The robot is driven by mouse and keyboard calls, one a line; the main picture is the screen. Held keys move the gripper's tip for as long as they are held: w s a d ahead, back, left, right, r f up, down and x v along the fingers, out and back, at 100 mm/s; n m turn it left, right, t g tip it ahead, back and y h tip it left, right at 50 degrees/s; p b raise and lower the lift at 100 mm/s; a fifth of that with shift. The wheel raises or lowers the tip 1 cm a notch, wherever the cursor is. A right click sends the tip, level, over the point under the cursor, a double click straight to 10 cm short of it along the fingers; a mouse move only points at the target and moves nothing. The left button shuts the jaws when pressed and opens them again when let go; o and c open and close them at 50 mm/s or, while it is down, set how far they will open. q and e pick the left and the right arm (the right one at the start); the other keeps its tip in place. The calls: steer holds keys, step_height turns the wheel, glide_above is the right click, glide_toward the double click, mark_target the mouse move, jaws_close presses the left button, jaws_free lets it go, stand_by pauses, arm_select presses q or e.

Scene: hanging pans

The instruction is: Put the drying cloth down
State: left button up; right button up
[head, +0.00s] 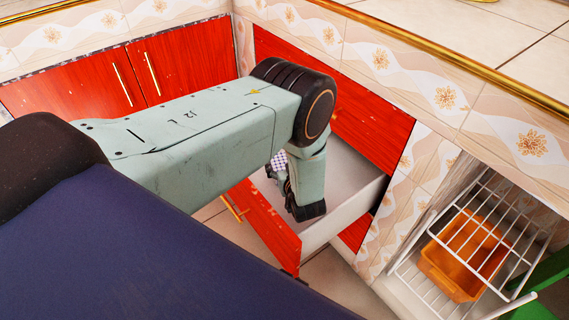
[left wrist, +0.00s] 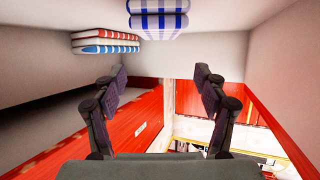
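My left gripper (head: 278,178) reaches down into an open drawer (head: 345,205) in the head view, mostly hidden behind my arm. In the left wrist view the left gripper (left wrist: 160,88) has its two fingers spread wide, with nothing between them. A folded blue-and-white checked cloth (left wrist: 157,20) lies beyond the fingers at the top of that view, apart from them. A small checked patch of cloth (head: 279,160) shows beside the gripper in the head view. A folded stack of striped red, blue and white cloths (left wrist: 105,42) lies to its left. My right gripper is not in view.
The drawer's red front (head: 262,222) and pale side walls surround the gripper. Red cupboard doors (head: 150,65) stand at the back left. A tiled counter (head: 480,40) runs above at right. A white wire rack (head: 470,245) with an orange tub (head: 462,262) is at lower right.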

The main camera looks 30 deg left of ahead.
arm_select(q)
steer(key=shift+r, duration=0.1)
steer(key=shift+r+p, duration=0.25)
steer(key=shift+p, duration=0.1)
steer(key=p+v, duration=0.3)
steer(key=v, duration=0.4)
steer(key=shift+s+d+r+p, duration=0.15)
steer(key=shift+d+r+p, duration=0.05)
steer(key=shift+r+p, duration=0.2)
